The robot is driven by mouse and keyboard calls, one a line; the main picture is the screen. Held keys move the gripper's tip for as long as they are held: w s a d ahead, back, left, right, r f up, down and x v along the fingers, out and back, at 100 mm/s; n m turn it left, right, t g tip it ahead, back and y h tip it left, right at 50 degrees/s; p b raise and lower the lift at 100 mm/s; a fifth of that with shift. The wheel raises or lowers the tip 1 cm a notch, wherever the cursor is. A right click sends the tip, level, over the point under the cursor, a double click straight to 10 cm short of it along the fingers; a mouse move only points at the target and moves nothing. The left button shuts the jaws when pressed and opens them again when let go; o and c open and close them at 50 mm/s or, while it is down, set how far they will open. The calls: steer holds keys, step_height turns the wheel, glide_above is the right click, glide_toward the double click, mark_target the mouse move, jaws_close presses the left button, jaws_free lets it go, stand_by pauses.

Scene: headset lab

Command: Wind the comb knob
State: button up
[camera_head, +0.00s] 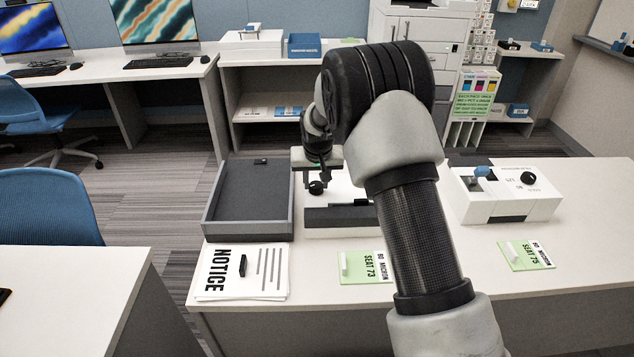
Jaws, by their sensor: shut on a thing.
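A white machine with a dark front part (338,216) stands on the table in the middle, partly hidden behind my arm. My gripper (317,176) points down over its left part. A round black knob (317,188) shows right at the fingertips, and my gripper appears shut on it. The fingers are small and dark here, so the exact contact is hard to see. The right side of this machine is hidden by my arm.
A grey open tray (248,234) stands close on the left. A notice sheet (241,272) and a green seat card (364,267) lie in front. A second white machine (508,204) with a blue handle and black knob stands on the right.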

steer(key=m, duration=0.2)
steer(key=m+h, duration=0.1)
steer(key=m, duration=0.1)
steer(key=shift+a+m+h, duration=0.2)
steer(key=shift+m+h, duration=0.1)
steer(key=shift+w+m+g+h+p, duration=0.1)
steer(key=shift+m+g+h+p, duration=0.5)
steer(key=shift+m, duration=1.4)
steer(key=shift+a, duration=0.1)
steer(key=o, duration=1)
steer(key=shift+o, duration=0.2)
steer(key=p+v, duration=0.2)
steer(key=v, duration=1.5)
steer(key=shift+a, duration=0.15)
steer(key=shift+r, duration=0.1)
